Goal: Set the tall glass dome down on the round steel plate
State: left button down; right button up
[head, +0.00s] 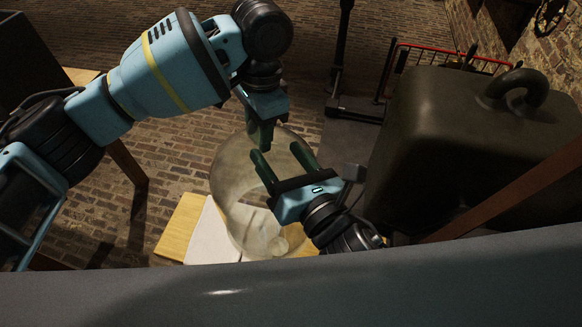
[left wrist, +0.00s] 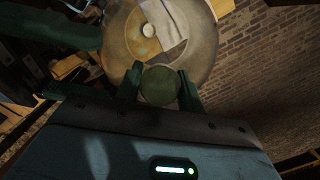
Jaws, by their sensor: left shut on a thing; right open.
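The tall glass dome (head: 235,185) hangs tilted in the middle of the head view; it also shows in the left wrist view (left wrist: 200,45). My left gripper (head: 262,143) is shut on the round knob (left wrist: 158,86) at the dome's top. My right gripper (head: 277,158) is open, with its fingers in front of the dome's side in the head view; I cannot tell if they touch it. Through the glass, a small pale disc (left wrist: 148,30) shows low down. I cannot tell whether it is part of the round steel plate, which I do not see clearly.
A yellow wooden tabletop (head: 180,228) with a white sheet (head: 210,238) lies below the dome. A large dark weight with a ring handle (head: 470,140) stands at the right. A red-railed cart (head: 450,54) is behind it. A grey surface crosses the front edge.

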pick_arm(q)
jog(key=shift+r, duration=0.3)
pick_arm(e)
jog(key=x, duration=0.8)
jog(key=shift+w+a+r, duration=0.1)
jog(key=shift+w, duration=0.15)
grip_shut()
